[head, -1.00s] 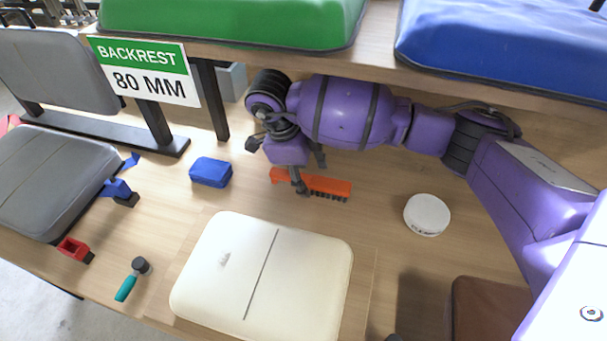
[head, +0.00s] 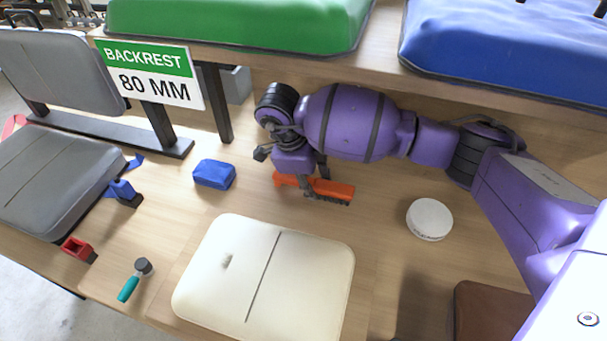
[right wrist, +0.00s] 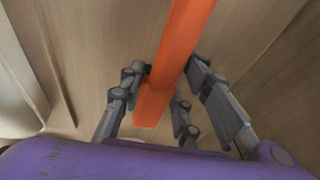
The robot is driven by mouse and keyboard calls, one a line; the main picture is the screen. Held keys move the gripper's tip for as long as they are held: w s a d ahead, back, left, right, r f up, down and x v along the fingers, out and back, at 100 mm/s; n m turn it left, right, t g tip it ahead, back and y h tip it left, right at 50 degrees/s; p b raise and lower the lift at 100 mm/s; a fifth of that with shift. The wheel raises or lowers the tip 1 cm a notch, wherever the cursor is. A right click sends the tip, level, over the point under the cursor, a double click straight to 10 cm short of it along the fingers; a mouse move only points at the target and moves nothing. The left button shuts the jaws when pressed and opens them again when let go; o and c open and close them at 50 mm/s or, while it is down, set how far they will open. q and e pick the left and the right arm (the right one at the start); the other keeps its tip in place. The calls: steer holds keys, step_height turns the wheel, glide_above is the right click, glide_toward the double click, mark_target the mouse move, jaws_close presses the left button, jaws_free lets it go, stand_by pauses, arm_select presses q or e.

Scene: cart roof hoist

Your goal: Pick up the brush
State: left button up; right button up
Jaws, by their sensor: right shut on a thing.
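The orange brush (head: 338,190) with dark bristles lies on the wooden bench, behind the cream cushion. My right gripper (head: 313,189) reaches down over its middle and is shut on it. In the right wrist view the orange brush (right wrist: 182,48) runs between the grey fingers of my right gripper (right wrist: 170,72), which flank it on both sides. The brush looks level and at about bench height; I cannot tell whether it touches the bench. My left gripper is out of view.
The cream cushion (head: 310,262) lies in front of the brush. A blue block (head: 214,174) sits to the left and a white round tub (head: 429,219) to the right. A shelf with green (head: 235,22) and blue (head: 500,45) cushions overhangs behind my arm.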

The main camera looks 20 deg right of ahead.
mark_target(312, 181)
step_height(312, 181, up, 7)
steer(key=shift+w+r, duration=0.1)
steer(key=shift+r, duration=0.05)
arm_select(q)
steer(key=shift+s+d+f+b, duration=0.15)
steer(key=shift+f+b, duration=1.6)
steer(key=shift+b, duration=0.15)
arm_select(e)
steer(key=shift+w+a+f, duration=0.1)
steer(key=shift+w+a, duration=1)
steer(key=shift+a, duration=1.7)
steer(key=shift+w+a+f, duration=0.1)
steer(key=shift+w+a, duration=1)
steer(key=shift+a, duration=1.7)
steer(key=shift+w+a, duration=1.1)
steer(key=shift+a, duration=1.7)
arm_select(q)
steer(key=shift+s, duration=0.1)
arm_select(e)
steer(key=o, duration=0.4)
steer(key=shift+c, duration=1.2)
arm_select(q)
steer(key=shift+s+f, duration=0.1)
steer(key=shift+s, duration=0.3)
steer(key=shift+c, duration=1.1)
arm_select(e)
steer(key=shift+d, duration=0.15)
